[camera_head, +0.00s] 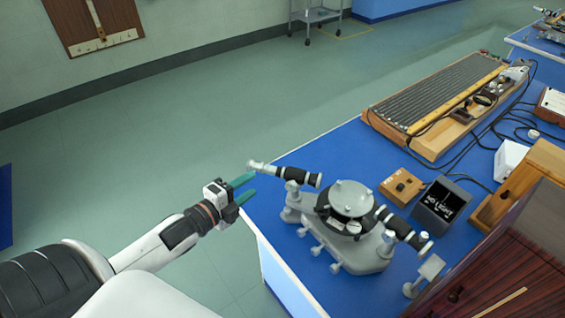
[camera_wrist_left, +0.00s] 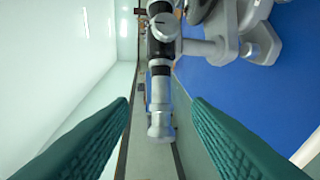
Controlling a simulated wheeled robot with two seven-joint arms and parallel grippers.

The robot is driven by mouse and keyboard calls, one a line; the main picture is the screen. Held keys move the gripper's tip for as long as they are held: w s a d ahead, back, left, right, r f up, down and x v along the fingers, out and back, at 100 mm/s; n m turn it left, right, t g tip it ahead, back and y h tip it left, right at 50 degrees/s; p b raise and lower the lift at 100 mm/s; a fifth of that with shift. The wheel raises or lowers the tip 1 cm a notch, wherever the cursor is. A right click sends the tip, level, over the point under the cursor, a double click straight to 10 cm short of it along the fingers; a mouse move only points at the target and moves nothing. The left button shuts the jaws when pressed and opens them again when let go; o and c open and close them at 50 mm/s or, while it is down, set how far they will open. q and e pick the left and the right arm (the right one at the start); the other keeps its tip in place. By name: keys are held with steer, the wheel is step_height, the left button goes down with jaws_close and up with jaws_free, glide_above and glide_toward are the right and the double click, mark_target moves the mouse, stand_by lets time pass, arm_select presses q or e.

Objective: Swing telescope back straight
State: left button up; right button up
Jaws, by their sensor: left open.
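The spectrometer (camera_head: 345,200) is a grey instrument with a round central table, standing on the blue bench. A black tube with a pale grey end, which looks like the telescope (camera_head: 300,175), points left from it and overhangs the bench edge. The opposite tube (camera_head: 403,230) points to the lower right, not quite in line with it. My left gripper (camera_head: 249,186) is open, with green fingers, just beside the telescope's outer end. In the left wrist view, the telescope (camera_wrist_left: 161,82) shows between the spread fingers, apart from both. My right gripper is not in view.
A long wooden ribbed apparatus (camera_head: 440,100) lies behind. A dark wooden cabinet (camera_head: 500,265) is at the lower right. Open floor lies left of the bench.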

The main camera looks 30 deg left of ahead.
mark_target(268, 173)
arm_select(q)
steer(key=p+x, duration=0.1)
steer(key=x, duration=0.8)
steer(key=shift+w+f, duration=0.1)
steer(key=shift+w, duration=0.2)
steer(key=shift+p+x, duration=0.3)
steer(key=shift+x, duration=0.5)
steer(key=shift+f, duration=0.1)
jaws_close()
